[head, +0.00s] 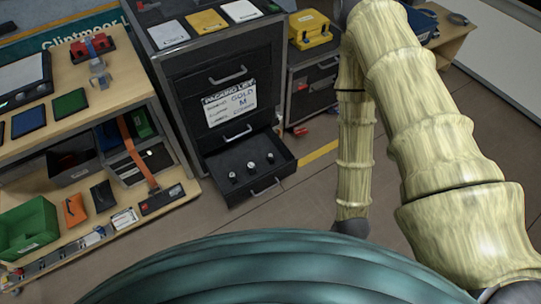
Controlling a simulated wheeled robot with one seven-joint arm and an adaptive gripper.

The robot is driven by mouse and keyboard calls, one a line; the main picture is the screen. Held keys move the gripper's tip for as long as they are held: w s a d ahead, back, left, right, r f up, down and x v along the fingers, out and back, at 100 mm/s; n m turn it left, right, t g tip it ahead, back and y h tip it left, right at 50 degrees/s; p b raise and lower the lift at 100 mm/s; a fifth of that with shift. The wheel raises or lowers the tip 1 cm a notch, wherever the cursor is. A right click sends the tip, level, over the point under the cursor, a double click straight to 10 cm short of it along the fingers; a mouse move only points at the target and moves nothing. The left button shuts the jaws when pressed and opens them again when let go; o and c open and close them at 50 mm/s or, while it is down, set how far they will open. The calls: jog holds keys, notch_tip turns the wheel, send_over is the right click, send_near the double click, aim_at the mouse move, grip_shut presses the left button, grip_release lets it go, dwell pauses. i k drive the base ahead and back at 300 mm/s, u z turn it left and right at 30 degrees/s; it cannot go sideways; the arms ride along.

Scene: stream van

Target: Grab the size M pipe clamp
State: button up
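An open bottom drawer (236,196) of the dark cabinet holds three small dark and silver pieces: a left one (232,177), a middle one (250,166) and a right one (270,157). They are too small for me to tell whether they are pipe clamps or to read a size. My arm reaches up at the right and bends back down behind. My gripper is not in view, and the arm's dark lower end is partly hidden by my teal body.
A wooden bench at left bears a red tool (93,46) and a tablet (24,82). Its lower shelf has a green bin (28,226). A yellow case (310,29) stands right of the cabinet (200,66). A small red item (301,131) lies by the cabinets. Floor before the drawer is clear.

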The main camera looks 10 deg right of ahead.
aim_at(234, 180)
jog(key=z, duration=1.5)
jog(key=i, duration=0.9)
jog(key=u, duration=2.85)
